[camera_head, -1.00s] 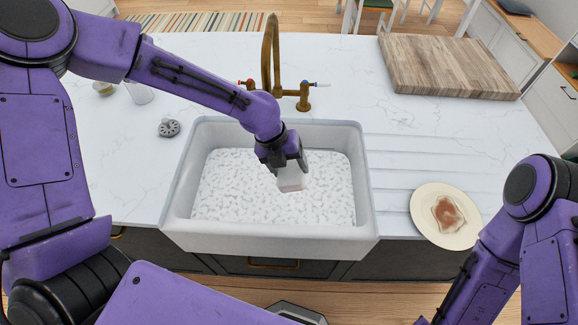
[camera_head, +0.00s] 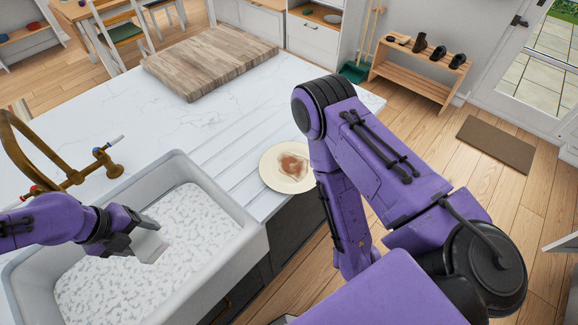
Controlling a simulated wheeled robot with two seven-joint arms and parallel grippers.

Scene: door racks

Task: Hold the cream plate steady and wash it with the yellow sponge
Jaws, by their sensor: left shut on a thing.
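The cream plate (camera_head: 270,176) has a reddish-brown smear (camera_head: 292,166) on it. It lies on the counter near the front edge, right of the sink, with my right arm partly in front of its right side. My left gripper (camera_head: 150,246) is over the foam-filled sink, shut on a pale, block-like thing. No yellow shows there, so I cannot tell whether it is the sponge, and I see no yellow sponge elsewhere. My right arm (camera_head: 345,190) hangs down beside the counter edge; its gripper is not in view.
The white sink (camera_head: 245,243) holds whitish foam (camera_head: 120,285). A brass tap (camera_head: 75,178) stands behind it. A wooden board (camera_head: 210,60) lies at the back of the counter. Grooved counter between sink and plate is clear. A shoe rack (camera_head: 420,75) stands far off.

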